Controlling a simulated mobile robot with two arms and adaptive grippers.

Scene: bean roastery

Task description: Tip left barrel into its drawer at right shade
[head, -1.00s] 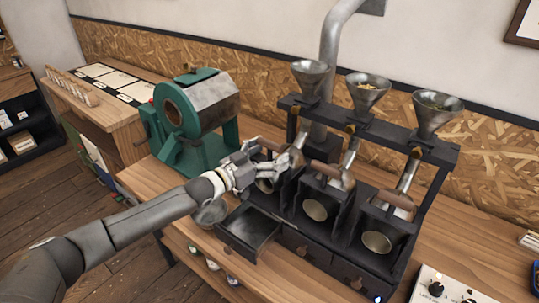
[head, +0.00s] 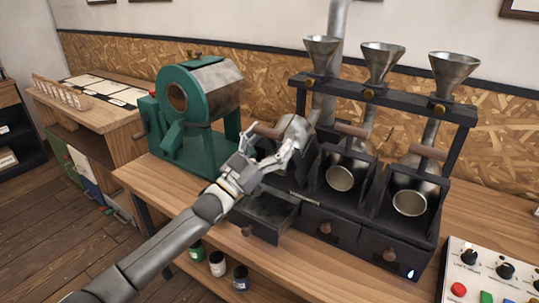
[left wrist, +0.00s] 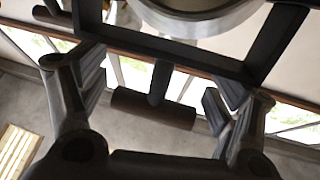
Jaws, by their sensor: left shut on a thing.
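The left barrel (head: 297,129) is a grey metal drum in the left bay of a dark rack, partly hidden by my gripper. Its wooden handle (head: 266,131) is at the fingertips of my left gripper (head: 268,148). In the left wrist view, the brown handle (left wrist: 153,108) lies crosswise between the two fingers, near both. My left gripper is shut on this handle. The left drawer (head: 281,222) below the barrel is pulled out, and its dark inside shows. I cannot make out any beans in it. My right gripper is not in view.
Middle (head: 340,178) and right (head: 409,203) barrels stand in their bays above shut drawers. Steel funnels sit above on the rack. A green roaster (head: 190,150) stands close left. A control panel (head: 490,275) lies at lower right. The left bench front is mostly clear.

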